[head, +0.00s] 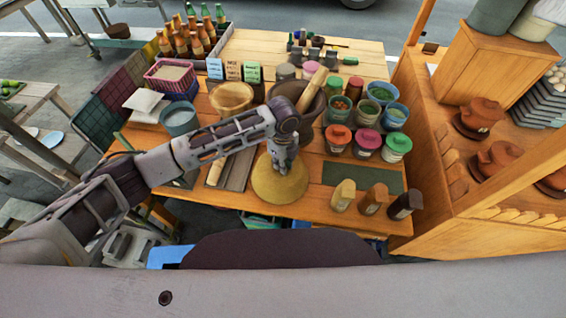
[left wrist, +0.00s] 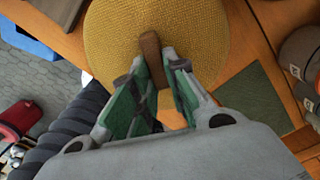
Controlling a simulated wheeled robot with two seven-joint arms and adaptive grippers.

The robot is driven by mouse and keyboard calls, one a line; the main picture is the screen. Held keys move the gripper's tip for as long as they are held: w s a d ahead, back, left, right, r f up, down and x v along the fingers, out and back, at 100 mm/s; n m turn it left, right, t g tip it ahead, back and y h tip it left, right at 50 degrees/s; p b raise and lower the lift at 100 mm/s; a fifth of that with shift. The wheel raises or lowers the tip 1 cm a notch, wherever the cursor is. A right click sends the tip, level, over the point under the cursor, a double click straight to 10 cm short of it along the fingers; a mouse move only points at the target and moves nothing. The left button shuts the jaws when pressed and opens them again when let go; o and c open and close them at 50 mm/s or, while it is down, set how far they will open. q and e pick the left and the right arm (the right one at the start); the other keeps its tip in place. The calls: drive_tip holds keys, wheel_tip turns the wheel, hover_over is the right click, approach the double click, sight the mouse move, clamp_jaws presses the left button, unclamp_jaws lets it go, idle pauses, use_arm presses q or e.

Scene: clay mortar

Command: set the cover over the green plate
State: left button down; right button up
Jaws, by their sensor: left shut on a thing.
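The cover is a round, woven, yellow-tan dome (head: 279,184) near the front edge of the wooden table. It fills the top of the left wrist view (left wrist: 110,45). My left gripper (head: 281,163) is above the cover, with its fingers shut on the brown handle (left wrist: 152,50) at the cover's top. The green plate is not visible in either view, so I cannot tell whether it lies under the cover. My right gripper is not in view.
A clay mortar with a pestle (head: 312,90) stands behind the cover. Lidded jars (head: 338,138) and small bottles (head: 343,195) stand to the right, around a dark green mat (head: 378,176). A grey-blue pot (head: 180,119) and a wooden bowl (head: 231,97) are left of the mortar.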

use_arm(q)
drive_tip(key=c, duration=1.3)
unclamp_jaws()
drive_tip(key=shift+r, duration=0.15)
drive_tip(key=shift+r, duration=5.85)
drive_tip(key=shift+s+d+f, duration=0.1)
